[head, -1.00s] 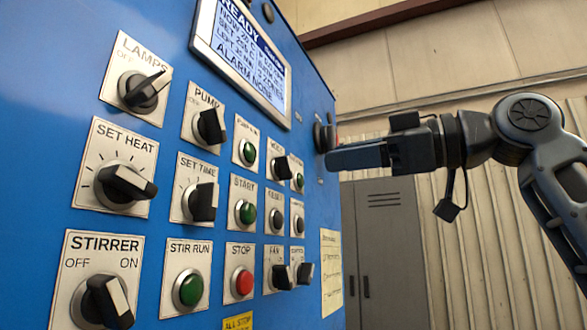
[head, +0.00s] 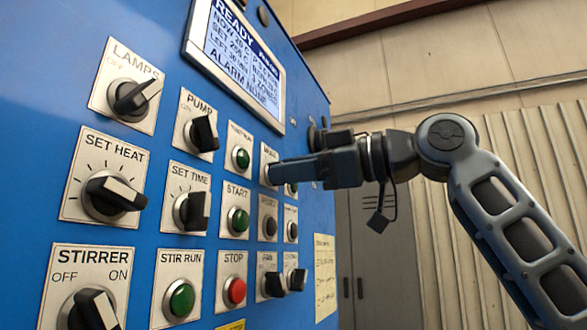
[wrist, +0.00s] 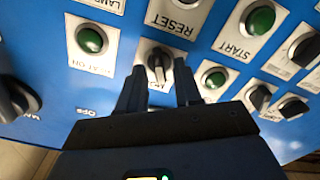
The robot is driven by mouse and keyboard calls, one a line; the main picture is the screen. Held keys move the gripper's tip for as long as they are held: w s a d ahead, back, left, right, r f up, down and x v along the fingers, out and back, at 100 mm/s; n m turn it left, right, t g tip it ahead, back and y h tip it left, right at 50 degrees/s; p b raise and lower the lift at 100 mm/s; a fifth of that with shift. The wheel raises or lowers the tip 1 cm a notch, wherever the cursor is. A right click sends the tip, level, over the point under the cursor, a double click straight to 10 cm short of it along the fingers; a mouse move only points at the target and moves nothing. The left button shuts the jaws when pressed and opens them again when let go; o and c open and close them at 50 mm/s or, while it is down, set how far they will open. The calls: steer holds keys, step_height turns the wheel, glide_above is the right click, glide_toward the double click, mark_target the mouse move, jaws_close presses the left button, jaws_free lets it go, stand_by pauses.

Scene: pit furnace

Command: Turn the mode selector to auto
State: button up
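The mode selector is a dark knob with a pale pointer on a small white plate, seen between my fingertips in the wrist view (wrist: 157,66). Its label is partly covered and its setting cannot be read. In the head view its plate (head: 268,157) shows at the panel's right part, the knob hidden behind my fingers. My gripper (head: 276,174) reaches in from the right, its tips at or just before the plate. In the wrist view my gripper (wrist: 158,88) is open, one finger on each side of the knob; contact cannot be told.
The blue panel (head: 150,228) carries several knobs and buttons close by. A green button (wrist: 90,39), the RESET plate (wrist: 178,18) and another green button (wrist: 214,77) surround the selector. A lit display (head: 240,55) sits above. Free room lies right of the panel.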

jaws_close()
steer(key=shift+m+p, duration=0.3)
steer(key=shift+w+d+m+p, duration=0.1)
steer(key=shift+m+p, duration=2.35)
steer(key=shift+m, duration=0.4)
steer(key=shift+w+m+p, duration=0.1)
steer(key=shift+m+p, duration=2.3)
steer(key=shift+m, duration=0.45)
steer(key=shift+o, duration=0.6)
jaws_free()
